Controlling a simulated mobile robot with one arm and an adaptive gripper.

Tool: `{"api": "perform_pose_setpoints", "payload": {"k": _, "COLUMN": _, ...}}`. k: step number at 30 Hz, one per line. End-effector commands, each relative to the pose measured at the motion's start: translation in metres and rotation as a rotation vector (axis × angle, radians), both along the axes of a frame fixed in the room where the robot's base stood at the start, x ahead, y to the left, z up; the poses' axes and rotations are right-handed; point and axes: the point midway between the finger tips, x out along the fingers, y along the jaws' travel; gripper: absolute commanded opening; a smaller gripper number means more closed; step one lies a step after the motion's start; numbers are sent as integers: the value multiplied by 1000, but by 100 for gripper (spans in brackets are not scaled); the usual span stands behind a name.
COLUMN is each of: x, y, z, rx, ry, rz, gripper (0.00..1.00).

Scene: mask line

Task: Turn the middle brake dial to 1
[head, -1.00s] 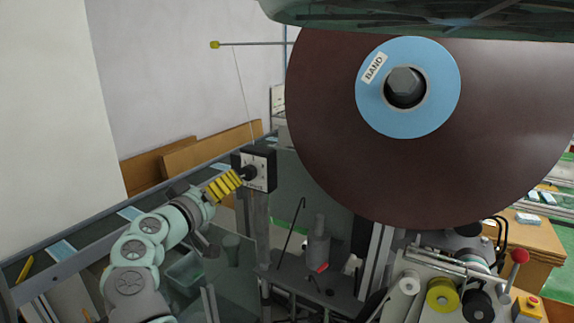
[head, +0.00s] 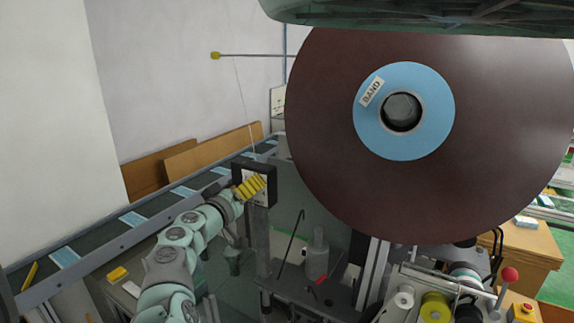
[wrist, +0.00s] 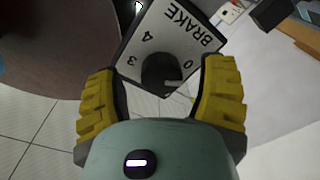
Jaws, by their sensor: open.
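The brake dial is a black round knob (wrist: 157,72) on a white face plate (wrist: 185,35) marked BRAKE, with 0, 4 and 3 readable in the wrist view. A light mark on the knob's edge lies close to the 0; the other numbers are hidden or out of view. In the head view its dark-framed box (head: 271,188) stands on a post, mostly behind my fingers. My gripper (wrist: 160,88) is open, its yellow ribbed fingers on either side of the knob with gaps visible. It also shows in the head view (head: 252,186). Only one brake dial shows.
A big dark brown reel (head: 330,150) with a blue BAND hub (head: 430,85) hangs just right of the dial box. A conveyor (head: 110,245) runs behind my arm. A red-tipped lever (head: 509,275) and rollers (head: 436,308) stand at lower right.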

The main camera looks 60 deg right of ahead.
Motion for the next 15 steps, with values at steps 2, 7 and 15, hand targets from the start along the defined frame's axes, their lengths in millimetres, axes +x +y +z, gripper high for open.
{"api": "perform_pose_setpoints", "payload": {"k": 2, "x": -1, "y": -5, "z": 0, "rx": 0, "ry": 2, "rz": -4, "gripper": 70}}
{"api": "perform_pose_setpoints", "payload": {"k": 7, "x": 1, "y": -9, "z": -1, "rx": 3, "ry": 2, "rz": 1, "gripper": 70}}
{"api": "perform_pose_setpoints", "payload": {"k": 15, "x": 1, "y": -10, "z": -1, "rx": 3, "ry": 1, "rz": 2, "gripper": 70}}
